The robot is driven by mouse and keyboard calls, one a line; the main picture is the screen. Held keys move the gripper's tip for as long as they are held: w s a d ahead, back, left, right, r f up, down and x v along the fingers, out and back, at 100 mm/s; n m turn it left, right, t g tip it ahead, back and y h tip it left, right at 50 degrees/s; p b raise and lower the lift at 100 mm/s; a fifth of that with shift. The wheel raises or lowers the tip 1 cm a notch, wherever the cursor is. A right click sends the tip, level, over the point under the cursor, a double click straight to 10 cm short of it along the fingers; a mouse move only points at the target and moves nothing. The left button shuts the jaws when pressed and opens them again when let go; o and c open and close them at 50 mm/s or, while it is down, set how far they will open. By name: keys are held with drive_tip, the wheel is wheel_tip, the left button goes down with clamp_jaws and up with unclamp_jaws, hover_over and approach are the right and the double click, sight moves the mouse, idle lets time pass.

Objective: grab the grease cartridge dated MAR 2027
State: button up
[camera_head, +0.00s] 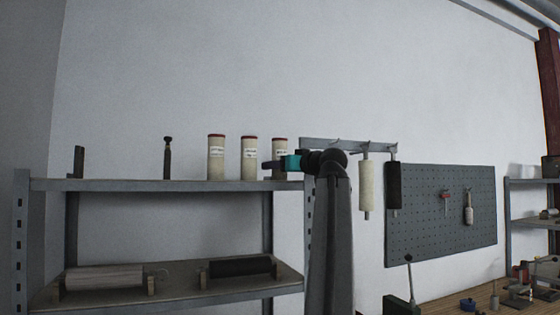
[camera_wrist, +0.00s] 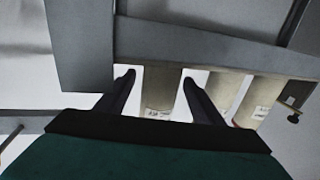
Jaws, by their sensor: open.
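Three cream grease cartridges with red caps stand upright on the top shelf: a left one (camera_head: 216,158), a middle one (camera_head: 249,158) and a right one (camera_head: 280,146). Their labels are too small and blurred to read a date. My gripper (camera_head: 268,167) is at the right cartridge and hides part of it. In the wrist view, which looks upside down, my open gripper (camera_wrist: 158,76) has one cartridge (camera_wrist: 160,92) in the gap between its fingers. I cannot tell how deep it sits there. The two others (camera_wrist: 228,88) (camera_wrist: 257,103) stand to the right, clear of the fingers.
The metal top shelf (camera_head: 130,185) has a dark knobbed tool (camera_head: 168,158) on its left. Rollers lie on the lower shelf (camera_head: 190,293). A rail (camera_head: 345,146) with hanging rollers and a pegboard (camera_head: 430,220) are right of my arm.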

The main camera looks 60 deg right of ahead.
sight(282, 153)
drive_tip(key=shift+c, duration=0.2)
drive_tip(key=c, duration=1.3)
drive_tip(key=shift+r, duration=0.1)
drive_tip(key=shift+c, duration=0.2)
drive_tip(key=shift+r+b, duration=0.75)
drive_tip(key=shift+r, duration=0.85)
drive_tip(key=v, duration=0.5)
drive_tip(key=shift+s+a+r, duration=0.15)
drive_tip(key=shift+a+r, duration=0.2)
drive_tip(key=shift+a, duration=0.1)
drive_tip(key=a+p+v, duration=0.1)
drive_tip(key=p+v, duration=0.7)
drive_tip(key=v, duration=0.2)
drive_tip(key=shift+r, duration=0.45)
